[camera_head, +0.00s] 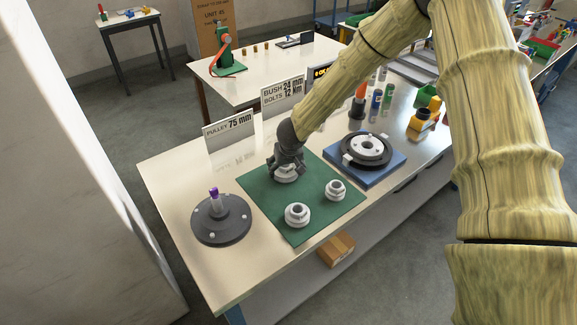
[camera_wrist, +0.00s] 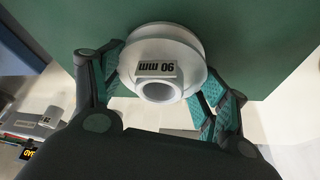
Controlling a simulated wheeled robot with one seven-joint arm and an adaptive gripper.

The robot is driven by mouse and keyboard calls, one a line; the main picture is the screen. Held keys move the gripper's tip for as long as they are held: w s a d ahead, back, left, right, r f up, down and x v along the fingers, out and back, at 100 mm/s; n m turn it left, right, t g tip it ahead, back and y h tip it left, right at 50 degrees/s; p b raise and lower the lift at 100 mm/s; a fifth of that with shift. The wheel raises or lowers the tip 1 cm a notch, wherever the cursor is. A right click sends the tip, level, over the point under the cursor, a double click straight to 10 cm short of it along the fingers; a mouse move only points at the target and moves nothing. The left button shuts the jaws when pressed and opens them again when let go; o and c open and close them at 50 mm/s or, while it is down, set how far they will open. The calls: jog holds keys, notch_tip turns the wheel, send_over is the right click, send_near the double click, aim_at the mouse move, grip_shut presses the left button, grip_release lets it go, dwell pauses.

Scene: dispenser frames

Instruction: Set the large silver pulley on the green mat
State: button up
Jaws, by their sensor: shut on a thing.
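My gripper (camera_head: 285,163) is shut on a silver pulley (camera_wrist: 160,60) at the far part of the green mat (camera_head: 262,195). The pulley's label reads 90 mm, and its hub faces the wrist camera. In the wrist view both fingers of my gripper (camera_wrist: 163,85) press its sides, with the mat (camera_wrist: 255,35) behind it. In the head view the fingers partly cover this pulley (camera_head: 287,176); I cannot tell if it touches the mat. Two more silver pulleys stand on the mat: one at the near edge (camera_head: 297,215) and a smaller-looking one to the right (camera_head: 335,190).
A dark round base with a purple-tipped post (camera_head: 221,218) stands left of the mat. A blue block with a black and silver disc (camera_head: 377,172) is to the right. Signs, one reading PULLEY 75 mm (camera_head: 229,131), stand behind. Bare table lies at the front left.

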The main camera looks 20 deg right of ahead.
jog(key=o, duration=1.3)
jog(key=v, duration=1.2)
jog(key=shift+r, duration=0.1)
